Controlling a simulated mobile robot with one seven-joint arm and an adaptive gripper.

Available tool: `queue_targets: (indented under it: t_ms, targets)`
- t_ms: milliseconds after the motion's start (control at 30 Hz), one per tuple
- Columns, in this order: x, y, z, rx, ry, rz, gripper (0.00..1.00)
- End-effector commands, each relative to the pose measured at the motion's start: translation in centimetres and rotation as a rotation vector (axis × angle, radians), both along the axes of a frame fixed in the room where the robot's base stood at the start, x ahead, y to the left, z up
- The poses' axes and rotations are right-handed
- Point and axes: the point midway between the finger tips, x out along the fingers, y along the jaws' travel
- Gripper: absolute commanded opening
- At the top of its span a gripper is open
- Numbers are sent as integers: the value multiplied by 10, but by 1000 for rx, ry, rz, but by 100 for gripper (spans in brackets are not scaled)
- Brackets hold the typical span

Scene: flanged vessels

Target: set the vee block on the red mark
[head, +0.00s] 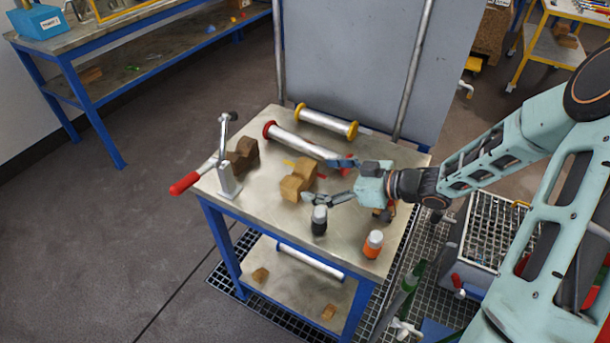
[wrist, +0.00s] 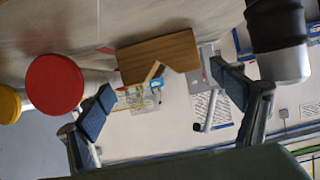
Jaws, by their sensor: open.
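A light wooden vee block (head: 297,181) stands on the cart's top. My gripper (head: 324,180) is open just to its right, with one finger toward the back and one toward the front. In the wrist view the vee block (wrist: 160,55) lies just ahead of the open, empty fingers (wrist: 166,90), its notch facing the lower edge. I see no contact. A small strip of red (head: 322,176) shows on the cart top between block and gripper; I cannot tell whether it is the whole red mark. A darker notched wooden block (head: 243,154) stands farther left.
A spool with red flanges (head: 300,141) lies behind the block, and one with yellow flanges (head: 327,122) farther back. A lever clamp with a red handle (head: 228,178) stands left. A black bottle (head: 319,221) and an orange bottle (head: 373,244) stand in front. The front-left cart top is clear.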

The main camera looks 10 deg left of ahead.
Motion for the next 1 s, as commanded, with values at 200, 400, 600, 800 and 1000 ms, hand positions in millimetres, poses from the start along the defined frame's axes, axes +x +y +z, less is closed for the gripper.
queue_targets:
  t_ms: [200,400,600,800,1000]
  targets:
    - [-11,-35,16,-1,-1,-1,86]
    - [-16,-47,21,-1,0,0,86]
    - [-17,-47,21,0,1,1,86]
    - [-17,-47,21,0,0,1,86]
    - [-9,-48,22,-12,-2,-18,86]
